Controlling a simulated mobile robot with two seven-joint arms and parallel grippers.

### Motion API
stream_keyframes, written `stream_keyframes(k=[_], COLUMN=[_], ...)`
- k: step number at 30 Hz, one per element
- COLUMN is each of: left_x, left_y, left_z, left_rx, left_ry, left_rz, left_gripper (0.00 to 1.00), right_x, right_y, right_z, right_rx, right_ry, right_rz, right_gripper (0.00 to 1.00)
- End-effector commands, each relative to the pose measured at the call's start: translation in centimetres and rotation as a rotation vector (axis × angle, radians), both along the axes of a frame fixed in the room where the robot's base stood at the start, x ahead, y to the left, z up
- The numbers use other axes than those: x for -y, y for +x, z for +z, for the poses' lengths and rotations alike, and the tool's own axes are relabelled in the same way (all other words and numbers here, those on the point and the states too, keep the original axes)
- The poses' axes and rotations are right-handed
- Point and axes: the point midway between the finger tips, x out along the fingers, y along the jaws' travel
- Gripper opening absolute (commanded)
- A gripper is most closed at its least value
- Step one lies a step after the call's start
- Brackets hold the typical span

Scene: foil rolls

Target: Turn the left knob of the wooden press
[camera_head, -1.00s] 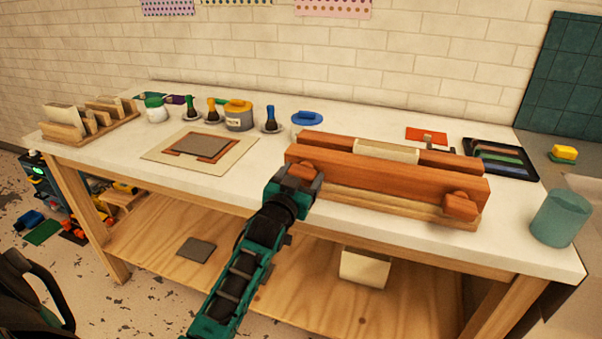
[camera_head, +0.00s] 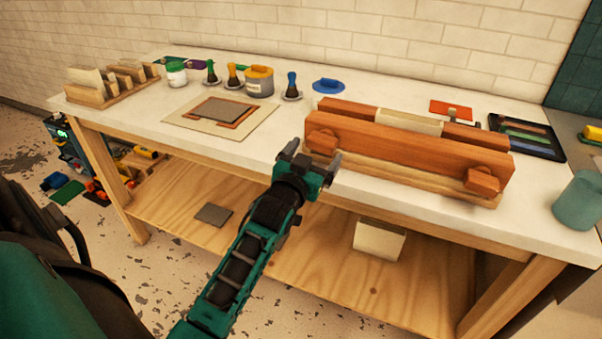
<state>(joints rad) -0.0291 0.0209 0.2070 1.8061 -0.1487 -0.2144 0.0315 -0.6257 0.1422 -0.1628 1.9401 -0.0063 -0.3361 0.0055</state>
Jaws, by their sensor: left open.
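The wooden press (camera_head: 400,149) lies along the front of the white table, with a pale block clamped between its reddish-brown bars. Its left knob (camera_head: 322,141) sits on the front bar at the left end. Its right knob (camera_head: 483,181) sits at the right end. My left gripper (camera_head: 311,154) is open just left of and in front of the left knob. Its fingers point toward the press, with one finger close to the knob. I cannot tell whether they touch. Nothing shows between the fingers. My right gripper is out of view.
A board with a grey pad (camera_head: 222,110) lies left of the press. Jars and brushes (camera_head: 259,80) stand behind it, and a wooden rack (camera_head: 112,84) is at far left. A teal cup (camera_head: 578,200) stands at the right edge. The table's front edge runs below my gripper.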

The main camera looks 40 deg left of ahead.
Motion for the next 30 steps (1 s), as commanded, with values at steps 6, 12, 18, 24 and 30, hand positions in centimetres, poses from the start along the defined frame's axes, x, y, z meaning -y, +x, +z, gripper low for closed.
stream_keyframes(k=[6, 12, 18, 24, 30], left_x=[1.1, 1.8, 2.0, 2.0, 2.0], left_y=[-4.6, -7.3, -8.3, -8.3, -8.3], left_z=[-0.1, -0.1, 0.1, 0.1, 0.1], left_rx=[-0.003, -0.002, 0.001, 0.001, 0.001], left_ry=[-0.001, 0.000, 0.000, 0.000, 0.000], left_rz=[0.000, 0.000, 0.000, 0.000, 0.000], left_gripper=[0.96, 0.96, 0.96, 0.96, 0.96], right_x=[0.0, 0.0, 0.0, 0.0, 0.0], right_y=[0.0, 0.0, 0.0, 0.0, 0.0], right_z=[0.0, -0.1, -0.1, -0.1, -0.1], right_rx=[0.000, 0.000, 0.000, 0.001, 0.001], right_ry=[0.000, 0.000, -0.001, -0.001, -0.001], right_rz=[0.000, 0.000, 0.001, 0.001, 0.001], right_gripper=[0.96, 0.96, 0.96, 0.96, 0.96])
